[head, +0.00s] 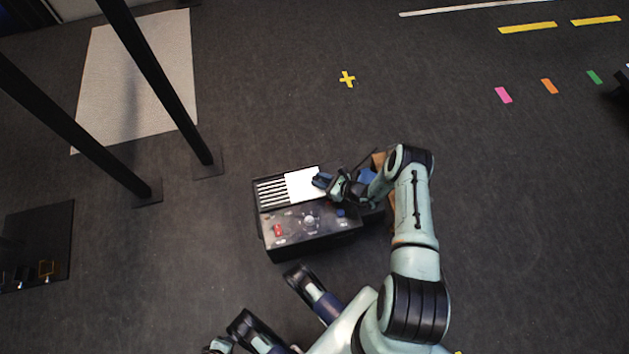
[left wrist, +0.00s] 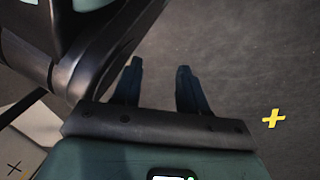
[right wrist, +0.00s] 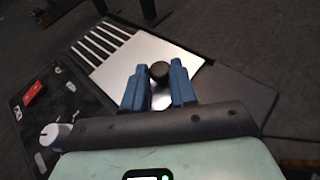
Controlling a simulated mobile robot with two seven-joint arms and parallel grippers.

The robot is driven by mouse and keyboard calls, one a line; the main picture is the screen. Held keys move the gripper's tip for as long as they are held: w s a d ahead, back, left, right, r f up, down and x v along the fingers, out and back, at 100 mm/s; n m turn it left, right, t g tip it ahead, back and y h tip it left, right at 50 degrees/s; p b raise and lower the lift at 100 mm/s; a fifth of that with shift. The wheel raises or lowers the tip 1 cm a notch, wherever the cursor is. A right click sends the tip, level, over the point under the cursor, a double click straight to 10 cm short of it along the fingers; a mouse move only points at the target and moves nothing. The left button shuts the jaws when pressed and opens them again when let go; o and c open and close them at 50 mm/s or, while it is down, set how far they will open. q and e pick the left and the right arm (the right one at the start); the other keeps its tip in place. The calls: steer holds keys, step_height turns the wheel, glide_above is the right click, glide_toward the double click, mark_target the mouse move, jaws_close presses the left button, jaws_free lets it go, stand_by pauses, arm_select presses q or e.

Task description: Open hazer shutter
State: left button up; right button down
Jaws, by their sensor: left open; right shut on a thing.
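The hazer is a black box (head: 311,241) on the floor in the middle of the head view. Its top has a slatted vent (head: 271,194) at the left and a white sliding shutter plate (head: 300,186) over the part to the right. The right wrist view shows the slats (right wrist: 103,40), the plate (right wrist: 115,70) and a black knob (right wrist: 159,72) standing on the plate. My right gripper (head: 322,181) is shut on this knob, with a blue finger on each side (right wrist: 159,66). My left gripper (left wrist: 158,68) is open and empty, above bare floor.
The hazer's front panel has a red switch (head: 278,230) and a pale dial (head: 309,221). Two black posts (head: 160,85) stand at the left by a light mat (head: 165,50). A dark platform (head: 50,230) lies at far left. Open floor with coloured tape marks (head: 503,95) is at right.

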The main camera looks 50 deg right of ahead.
steer(key=shift+f, duration=0.1)
steer(key=c, duration=0.9)
jaws_free()
steer(key=p+v, duration=0.2)
steer(key=v, duration=0.7)
steer(key=shift+d+p, duration=0.1)
steer(key=shift+p, duration=0.3)
steer(key=v, duration=0.3)
steer(key=shift+s+r+p, duration=0.25)
steer(key=shift+s+p, duration=0.05)
steer(key=shift+p, duration=0.1)
arm_select(q)
steer(key=w+d+r+t, duration=0.1)
steer(key=w+r, duration=0.2)
steer(key=r, duration=0.2)
steer(key=shift+w+d+r+t, duration=0.3)
steer(key=shift+w+r, duration=0.1)
arm_select(e)
steer(key=shift+s+r, duration=0.1)
steer(key=shift+s, duration=0.25)
